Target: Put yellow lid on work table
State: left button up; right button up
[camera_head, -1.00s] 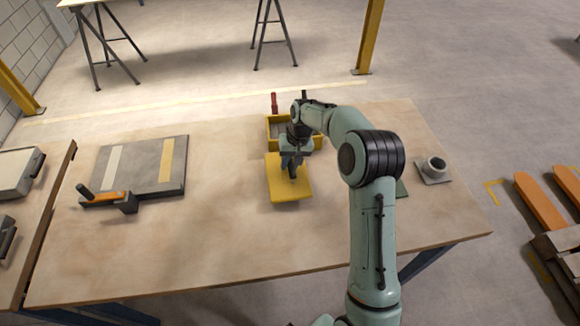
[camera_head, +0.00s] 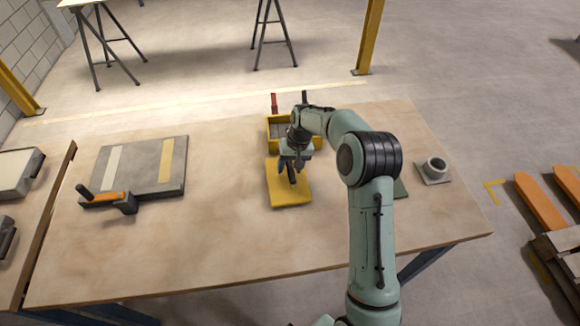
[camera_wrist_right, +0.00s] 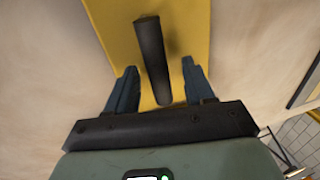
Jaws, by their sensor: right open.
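The yellow lid (camera_head: 289,193) lies on the wooden work table (camera_head: 225,225), in front of the yellow box (camera_head: 279,121). A dark upright handle (camera_head: 292,174) stands on the lid. In the right wrist view the lid (camera_wrist_right: 192,18) fills the upper middle, with its dark handle (camera_wrist_right: 152,58) between the fingers. My right gripper (camera_head: 295,168) is just above the lid. Its fingers (camera_wrist_right: 157,88) are spread on both sides of the handle, with gaps showing, so it is open and holds nothing. My left gripper is not in view.
The yellow box behind the lid is open, with a red-handled tool (camera_head: 274,103) at its back. A grey panel (camera_head: 143,166) with an orange-handled clamp (camera_head: 108,198) lies at the left. A grey round fitting (camera_head: 435,169) stands at the right. The table front is clear.

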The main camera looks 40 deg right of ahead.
notch_tip(320, 180, up, 11)
jog(key=s+d, duration=0.1)
jog(key=d, duration=0.1)
jog(key=shift+r+p, duration=0.15)
jog(key=shift+p, duration=0.3)
jog(key=shift+s, duration=0.1)
